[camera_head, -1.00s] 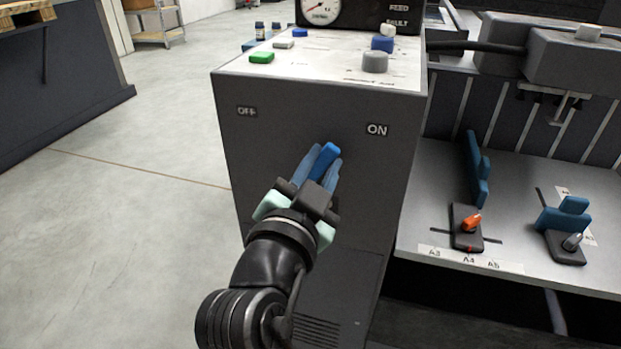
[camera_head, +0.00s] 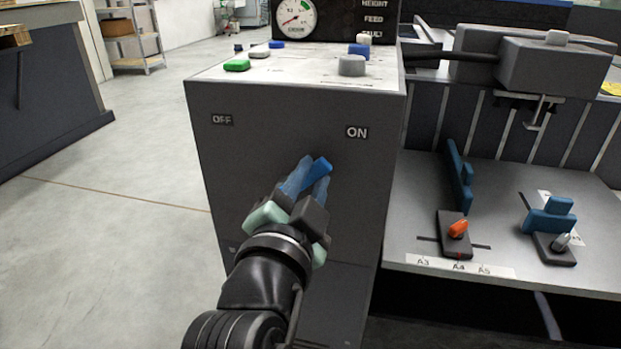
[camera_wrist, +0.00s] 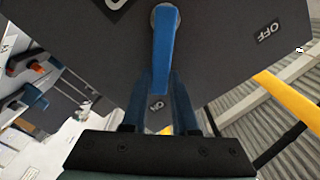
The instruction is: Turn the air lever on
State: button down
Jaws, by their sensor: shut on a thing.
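The air lever is a blue handle (camera_head: 321,168) on the front of a dark grey cabinet (camera_head: 255,165). My gripper (camera_head: 308,180) is shut on the lever, a finger on each side. In the wrist view the blue lever (camera_wrist: 164,55) runs from its round pivot down between the fingers of my gripper (camera_wrist: 163,105). The head view hides the pivot.
Coloured buttons, including a green one (camera_head: 237,65), and a round gauge (camera_head: 294,17) are on top of the cabinet. A grey worktable (camera_head: 500,225) with blue clamps and an orange-tipped knob (camera_head: 457,229) stands close at right. Open floor (camera_head: 110,215) lies to the left.

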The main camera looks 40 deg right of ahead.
jog(key=c, duration=0.7)
grip_release()
jog(key=p+v, duration=0.3)
jog(key=v, duration=1)
